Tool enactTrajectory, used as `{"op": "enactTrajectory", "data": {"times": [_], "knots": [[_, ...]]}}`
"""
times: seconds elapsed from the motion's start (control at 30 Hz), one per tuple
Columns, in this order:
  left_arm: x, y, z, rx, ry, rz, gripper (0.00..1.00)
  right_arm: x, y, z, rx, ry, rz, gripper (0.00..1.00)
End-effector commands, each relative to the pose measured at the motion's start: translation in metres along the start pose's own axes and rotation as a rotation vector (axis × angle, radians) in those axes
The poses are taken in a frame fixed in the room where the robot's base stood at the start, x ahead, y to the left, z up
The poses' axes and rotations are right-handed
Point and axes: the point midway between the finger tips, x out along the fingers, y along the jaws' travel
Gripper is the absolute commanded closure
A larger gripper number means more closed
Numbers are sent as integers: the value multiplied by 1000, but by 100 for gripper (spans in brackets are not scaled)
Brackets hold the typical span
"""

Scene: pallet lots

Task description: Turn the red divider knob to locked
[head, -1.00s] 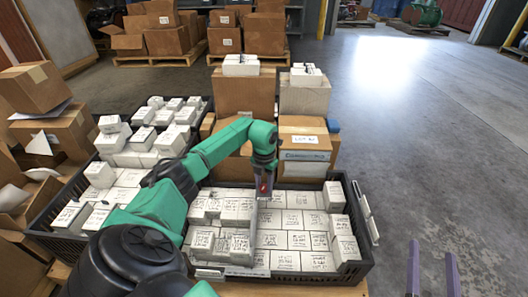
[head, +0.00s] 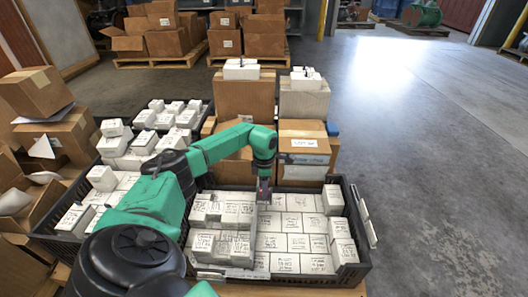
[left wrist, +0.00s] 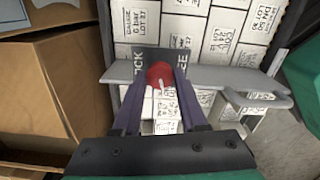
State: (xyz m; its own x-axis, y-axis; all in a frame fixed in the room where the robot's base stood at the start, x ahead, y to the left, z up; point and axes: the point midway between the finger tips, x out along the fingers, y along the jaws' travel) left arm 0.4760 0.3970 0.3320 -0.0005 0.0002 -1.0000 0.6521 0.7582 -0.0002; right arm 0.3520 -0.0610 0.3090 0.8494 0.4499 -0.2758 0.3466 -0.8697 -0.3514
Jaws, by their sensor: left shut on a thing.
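The red divider knob (left wrist: 160,74) sits on a dark plate (left wrist: 147,56) in the left wrist view. The plate's lettering is partly covered; "OCK" shows on the left and "EE" on the right. A pale mark shows on the knob, but I cannot tell clearly which label it points to. My left gripper (left wrist: 159,88) has its two purple fingers on either side of the knob, shut on it. In the head view the left gripper (head: 264,191) reaches down at the far part of the front black crate (head: 310,281). My right gripper is out of view.
White labelled boxes (head: 297,222) fill the crate, stacked higher on its left. Cardboard boxes (head: 304,150) stand close behind the gripper. Another crate of white boxes and open cartons (head: 40,90) are on the left. The floor on the right (head: 430,150) is clear.

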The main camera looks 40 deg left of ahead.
Motion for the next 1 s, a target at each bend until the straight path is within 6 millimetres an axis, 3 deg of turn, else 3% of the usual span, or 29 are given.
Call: {"op": "enactTrajectory", "data": {"times": [0.57,1.0], "knots": [[-1,1,0,545,-2,3,100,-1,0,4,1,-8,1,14],[0,1,0,963,-1,3,100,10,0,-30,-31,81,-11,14]]}}
